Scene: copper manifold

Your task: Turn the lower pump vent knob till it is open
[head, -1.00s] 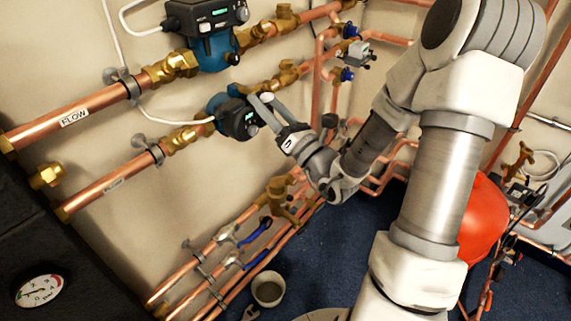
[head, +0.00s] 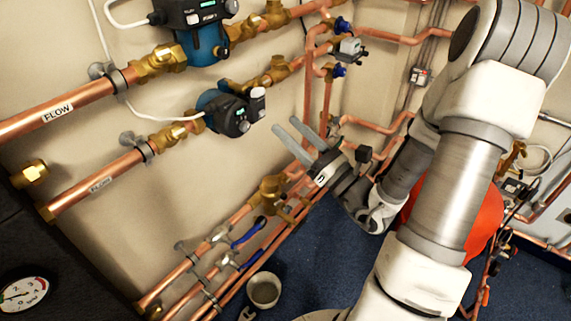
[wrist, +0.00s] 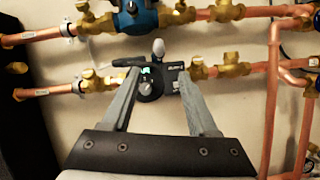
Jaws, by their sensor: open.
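The lower pump (head: 208,100) is blue with a black control box (head: 232,118) and sits on the lower copper pipe. A light grey knob (head: 258,93) stands out at the box's right side; it also shows above the box in the wrist view (wrist: 158,47). A dark round dial (wrist: 146,88) is on the box face beside a lit display. Which of the two is the vent knob carries no clear label. My gripper (head: 284,124) is open and empty, to the right of and below the pump, apart from it. In the wrist view, the fingers (wrist: 159,72) frame the control box.
The upper pump (head: 208,45) and its pipe run above. Copper pipes and brass valves (head: 270,190) lie below along the wall. A red vessel (head: 465,220) is behind my arm. A bucket (head: 264,290) stands on the blue floor.

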